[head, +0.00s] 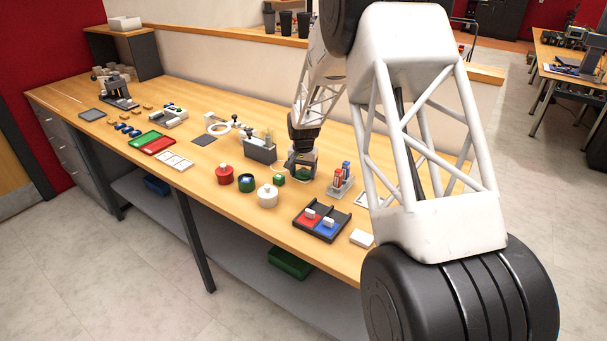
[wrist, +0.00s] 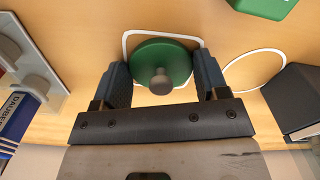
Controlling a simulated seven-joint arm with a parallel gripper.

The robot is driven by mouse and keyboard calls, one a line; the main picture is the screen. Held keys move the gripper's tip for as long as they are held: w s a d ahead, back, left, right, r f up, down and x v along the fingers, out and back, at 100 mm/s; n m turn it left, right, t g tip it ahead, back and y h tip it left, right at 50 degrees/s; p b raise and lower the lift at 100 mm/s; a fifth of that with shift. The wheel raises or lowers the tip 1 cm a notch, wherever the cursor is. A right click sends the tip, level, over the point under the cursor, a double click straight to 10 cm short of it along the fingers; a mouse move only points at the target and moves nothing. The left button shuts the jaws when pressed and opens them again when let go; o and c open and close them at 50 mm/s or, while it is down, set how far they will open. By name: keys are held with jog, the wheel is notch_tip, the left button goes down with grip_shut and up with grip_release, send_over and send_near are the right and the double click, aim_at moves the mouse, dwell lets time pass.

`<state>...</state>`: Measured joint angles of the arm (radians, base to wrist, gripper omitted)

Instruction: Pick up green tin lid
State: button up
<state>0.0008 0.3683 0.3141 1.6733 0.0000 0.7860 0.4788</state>
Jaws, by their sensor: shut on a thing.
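The green tin lid (wrist: 162,66) is a round disc with a grey knob facing the wrist camera. My gripper (wrist: 162,82) has one finger on each side of the lid and is shut on its rim. In the head view my gripper (head: 303,170) is low over the bench, right of the small green block (head: 278,177), and the lid is mostly hidden there. A white outline shows around the lid on the bench in the wrist view. I cannot tell whether the lid touches the bench.
A red tin (head: 224,174) and a white tin (head: 267,196) stand near the blue one. A rack with red and blue bottles (head: 341,180) is close on the right. A dark grey box (head: 260,151) stands close on the left. A black tray (head: 322,221) lies nearer the front edge.

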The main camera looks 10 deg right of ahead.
aim_at(303, 169)
jog(key=shift+r, duration=0.15)
jog(key=shift+r, duration=1.45)
jog(key=shift+s+r, duration=0.25)
jog(key=shift+s, duration=0.05)
jog(key=s, duration=0.5)
jog(key=s+r, duration=0.1)
jog(key=s, duration=0.9)
jog(key=shift+s+r, duration=0.15)
jog(key=shift+s, duration=0.05)
jog(key=w+a+r, duration=0.3)
jog(key=w+a, duration=0.3)
jog(key=a, duration=0.4)
jog(key=w+a+r, duration=0.3)
jog(key=w+a, duration=0.3)
jog(key=a, duration=0.4)
jog(key=shift+w+a, duration=0.15)
jog(key=shift+w, duration=0.2)
jog(key=shift+r, duration=0.1)
jog(key=shift+f, duration=0.2)
